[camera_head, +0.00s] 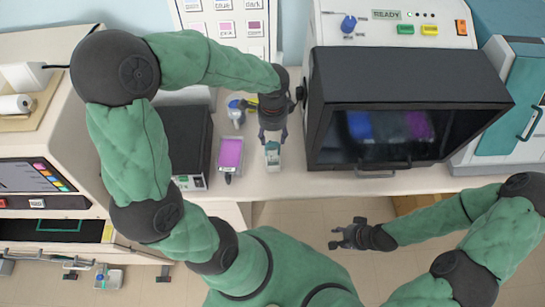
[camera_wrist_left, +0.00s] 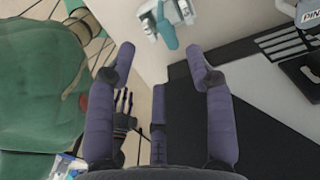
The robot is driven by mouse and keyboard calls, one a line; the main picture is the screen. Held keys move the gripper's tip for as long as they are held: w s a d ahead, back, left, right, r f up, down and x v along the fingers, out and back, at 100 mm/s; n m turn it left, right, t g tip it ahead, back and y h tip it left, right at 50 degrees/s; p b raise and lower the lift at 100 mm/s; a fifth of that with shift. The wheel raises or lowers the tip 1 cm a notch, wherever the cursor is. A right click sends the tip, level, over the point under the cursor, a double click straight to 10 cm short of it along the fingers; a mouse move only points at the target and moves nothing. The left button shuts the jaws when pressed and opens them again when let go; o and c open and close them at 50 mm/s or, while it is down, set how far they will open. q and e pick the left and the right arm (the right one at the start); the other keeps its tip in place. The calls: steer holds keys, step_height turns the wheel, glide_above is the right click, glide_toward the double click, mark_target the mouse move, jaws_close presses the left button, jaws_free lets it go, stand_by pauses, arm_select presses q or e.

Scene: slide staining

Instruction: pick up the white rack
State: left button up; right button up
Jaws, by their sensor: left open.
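The small white rack (camera_head: 272,163), with a teal part on it, stands at the front edge of the bench, just beyond the tips of my left gripper (camera_head: 273,137).
A tray of magenta liquid (camera_head: 230,153) lies left of the rack, and a blue-and-white bottle (camera_head: 236,113) stands behind. A black-hooded machine (camera_head: 400,90) with a front handle stands close on the right. A dark box (camera_head: 187,140) is at the left.

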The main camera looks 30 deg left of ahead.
mark_target(271, 144)
arm_select(q)
steer(key=f, duration=0.5)
steer(key=f+b, duration=0.1)
steer(key=f, duration=0.2)
steer(key=shift+w+a+f, duration=0.15)
steer(key=shift+a+f, duration=0.05)
steer(key=shift+a, duration=0.2)
